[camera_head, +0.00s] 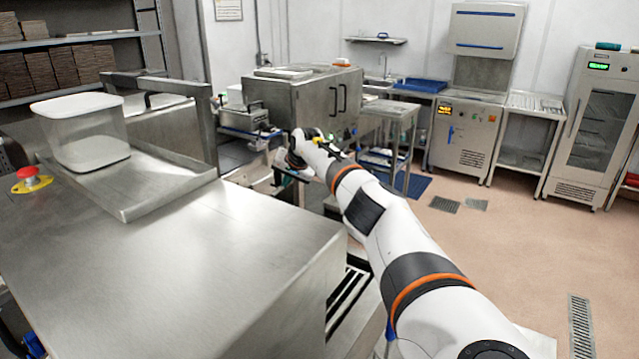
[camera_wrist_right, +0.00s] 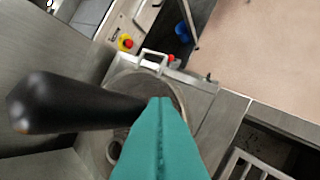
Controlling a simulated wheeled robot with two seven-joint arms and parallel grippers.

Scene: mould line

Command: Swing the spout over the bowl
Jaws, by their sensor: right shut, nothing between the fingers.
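A dark handle with a rounded end (camera_wrist_right: 75,103) lies across the left of the right wrist view, its right end reaching the fingertips of my right gripper (camera_wrist_right: 160,103). The teal fingers are shut together with nothing between them. I cannot tell whether they touch the handle. Below is a round metal rim (camera_wrist_right: 180,97), perhaps the bowl, mostly hidden by the fingers and handle. I cannot make out the spout for certain. In the head view my right arm reaches away to the machine area, and its gripper (camera_head: 287,181) is small and partly hidden. My left gripper is not in view.
A steel counter (camera_head: 180,250) fills the left front, with a clear tub (camera_head: 85,125) on a tray (camera_head: 150,180) and a red stop button (camera_head: 28,176). A steel cabinet (camera_head: 310,98) stands beyond my right gripper. The floor (camera_head: 520,240) at right is open.

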